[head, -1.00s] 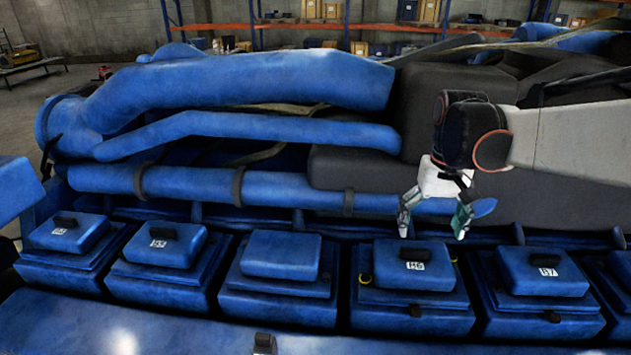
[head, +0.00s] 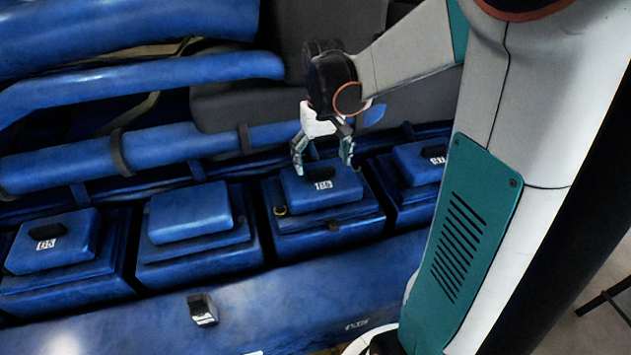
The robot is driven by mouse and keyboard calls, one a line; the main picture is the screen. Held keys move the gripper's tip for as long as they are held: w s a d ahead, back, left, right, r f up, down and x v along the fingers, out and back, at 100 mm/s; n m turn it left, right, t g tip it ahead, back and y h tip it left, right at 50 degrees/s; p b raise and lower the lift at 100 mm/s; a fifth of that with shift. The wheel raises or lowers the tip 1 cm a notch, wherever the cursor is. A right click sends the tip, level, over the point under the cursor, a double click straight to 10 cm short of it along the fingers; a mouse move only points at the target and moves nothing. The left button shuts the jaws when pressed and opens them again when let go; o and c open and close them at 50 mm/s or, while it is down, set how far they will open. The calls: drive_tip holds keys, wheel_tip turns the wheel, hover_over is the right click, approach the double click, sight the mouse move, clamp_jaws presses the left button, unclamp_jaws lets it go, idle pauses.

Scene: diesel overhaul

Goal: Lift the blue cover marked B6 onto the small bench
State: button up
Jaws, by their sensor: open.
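The blue cover marked B6 (head: 345,188) sits on its blue box in the engine row. Its white label faces me and a small dark handle (head: 321,172) stands on its top. My gripper (head: 323,164) points down over this cover, open, with one finger to each side of the handle. The fingertips are close to the cover's top; I cannot tell if they touch it. No small bench can be clearly made out in the current view.
Similar covers flank it: a blank one (head: 190,212) without a handle, a labelled one (head: 50,245) further left, and another (head: 418,162) at right. Blue pipes (head: 190,150) run behind. A small dark item (head: 202,309) lies on the front ledge. Dark legs (head: 605,300) show at lower right.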

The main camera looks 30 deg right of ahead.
sight(321, 171)
drive_tip(key=f, duration=0.4)
drive_tip(key=shift+w+f+p, duration=0.1)
drive_tip(key=shift+w+p, duration=0.25)
drive_tip(key=shift+s+f, duration=0.1)
drive_tip(key=shift+f, duration=0.2)
drive_tip(key=shift+s, duration=0.15)
drive_tip(key=c, duration=1.1)
